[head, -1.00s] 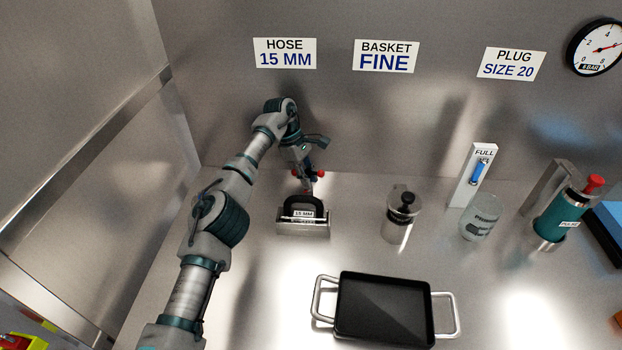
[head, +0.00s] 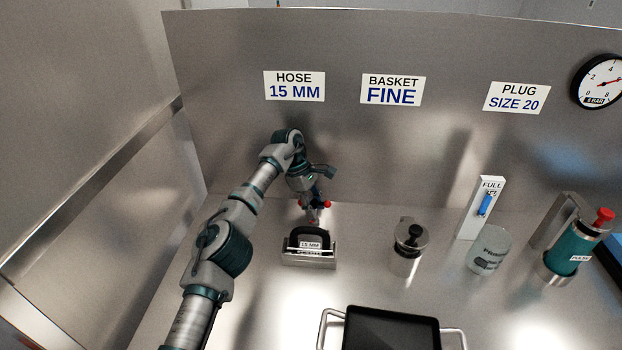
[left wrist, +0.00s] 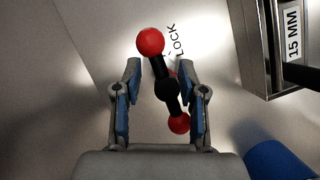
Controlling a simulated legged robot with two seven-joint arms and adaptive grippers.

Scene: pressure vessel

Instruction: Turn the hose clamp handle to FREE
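The hose clamp handle is a black bar with a red ball at each end; in the left wrist view the handle (left wrist: 167,88) lies between my fingers. The word LOCK (left wrist: 176,42) is printed on the surface near its upper end. No FREE mark is readable. My left gripper (left wrist: 165,75) is open, with one blue-padded finger on each side of the bar; I cannot tell if either touches it. In the head view my left gripper (head: 313,208) is over the handle, whose red ball (head: 327,205) shows beside it. My right gripper is not in view.
A metal holder labelled 15 MM (head: 309,255) stands just in front of the handle. A lidded canister (head: 409,250), a white FULL stand (head: 480,208), a clear cup (head: 488,252) and a green cylinder (head: 572,242) stand to the right. A black tray (head: 390,330) lies at the front.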

